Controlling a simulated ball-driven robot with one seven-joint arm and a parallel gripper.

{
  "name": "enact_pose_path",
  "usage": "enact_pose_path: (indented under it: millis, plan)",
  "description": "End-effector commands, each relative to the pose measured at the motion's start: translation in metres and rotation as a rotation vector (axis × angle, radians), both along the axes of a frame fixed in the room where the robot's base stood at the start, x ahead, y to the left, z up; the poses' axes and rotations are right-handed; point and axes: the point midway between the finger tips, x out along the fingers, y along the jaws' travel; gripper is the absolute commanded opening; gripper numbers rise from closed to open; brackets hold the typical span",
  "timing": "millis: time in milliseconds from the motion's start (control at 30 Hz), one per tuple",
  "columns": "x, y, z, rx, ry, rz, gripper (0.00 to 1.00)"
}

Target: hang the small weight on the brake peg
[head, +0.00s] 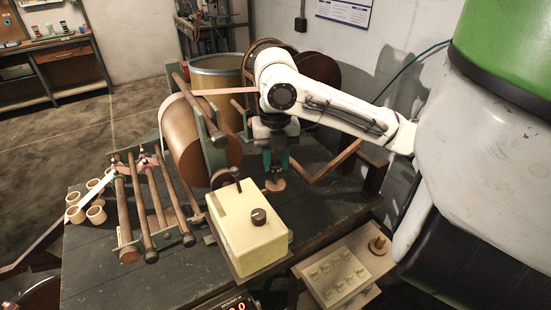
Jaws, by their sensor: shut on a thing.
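My gripper (277,172) points down above the dark bench, right of the large brown drum and behind the cream box. It is shut on what looks like the small weight (275,185), a tan disc showing just below the fingertips. The disc appears to be held over the bench top; its exact height is hard to tell. I cannot make out the brake peg with certainty. A wooden lever (325,168) runs at an angle to the right of the gripper, apart from the disc. The fingers hide the upper part of the weight.
The brown drum (188,145) and a rack of rollers (150,205) stand left of my gripper. The cream box (245,230) with a dark knob is in front. A brown stepped weight (378,245) sits beside a board (335,275) with several pale pieces at lower right.

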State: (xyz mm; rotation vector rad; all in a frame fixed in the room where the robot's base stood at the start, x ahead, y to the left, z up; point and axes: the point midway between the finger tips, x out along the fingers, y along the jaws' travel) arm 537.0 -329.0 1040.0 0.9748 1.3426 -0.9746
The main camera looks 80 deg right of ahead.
Motion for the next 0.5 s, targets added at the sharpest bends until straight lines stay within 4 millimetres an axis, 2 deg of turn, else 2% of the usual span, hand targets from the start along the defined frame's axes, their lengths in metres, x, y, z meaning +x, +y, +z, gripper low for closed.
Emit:
enact_pose_path:
  millis: [300,333,500]
  plan:
    - [0.0000,-0.0001,-0.0009,0.000,0.000,0.000,0.00]
    - [0.0000,-0.0001,-0.0009,0.000,0.000,0.000,0.34]
    - [0.0000,0.0000,-0.0010,0.000,0.000,0.000,0.50]
